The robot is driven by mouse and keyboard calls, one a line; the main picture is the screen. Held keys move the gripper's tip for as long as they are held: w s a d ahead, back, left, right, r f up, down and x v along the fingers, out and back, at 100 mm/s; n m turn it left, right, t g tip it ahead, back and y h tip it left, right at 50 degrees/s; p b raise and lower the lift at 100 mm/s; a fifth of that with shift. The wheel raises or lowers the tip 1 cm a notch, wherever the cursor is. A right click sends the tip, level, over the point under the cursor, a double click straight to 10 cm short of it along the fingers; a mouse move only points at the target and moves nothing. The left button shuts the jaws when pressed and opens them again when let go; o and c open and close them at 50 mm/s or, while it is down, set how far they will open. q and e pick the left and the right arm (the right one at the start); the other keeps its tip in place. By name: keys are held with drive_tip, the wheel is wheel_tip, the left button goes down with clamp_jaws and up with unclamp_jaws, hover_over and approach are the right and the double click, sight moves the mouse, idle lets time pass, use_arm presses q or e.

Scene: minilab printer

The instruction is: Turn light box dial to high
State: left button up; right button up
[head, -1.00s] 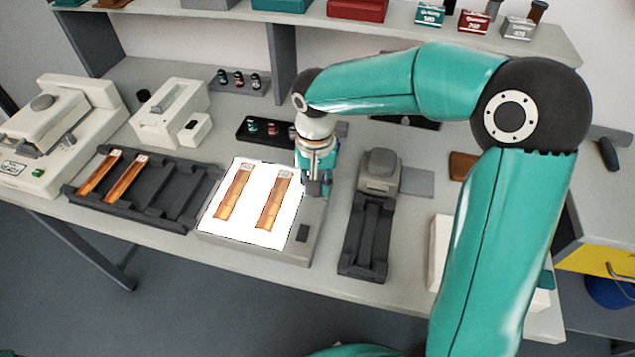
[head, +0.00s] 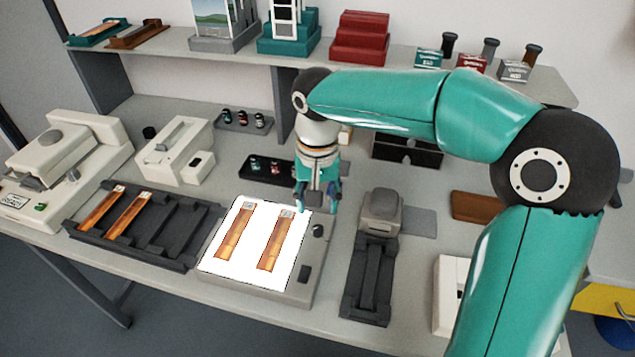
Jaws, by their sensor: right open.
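The light box (head: 307,254) lies on the table with its white panel brightly lit. Two orange film strips, a left one (head: 235,233) and a right one (head: 275,245), lie on the panel. The small dark dial (head: 319,230) stands on the grey strip at the right of the panel; its setting is too small to read. A dark square (head: 304,273) sits on the same strip nearer the front. My right gripper (head: 317,205) points down just behind the dial, open and apart from it in the picture. My left gripper is out of view.
A dark film tray (head: 180,248) with two strips is left of the light box. A grey-black device (head: 370,275) stands close on its right. A small black tray of bottles (head: 266,168) lies behind. The shelf (head: 385,65) runs above the back.

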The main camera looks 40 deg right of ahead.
wheel_tip(320, 180, up, 5)
idle(0.7)
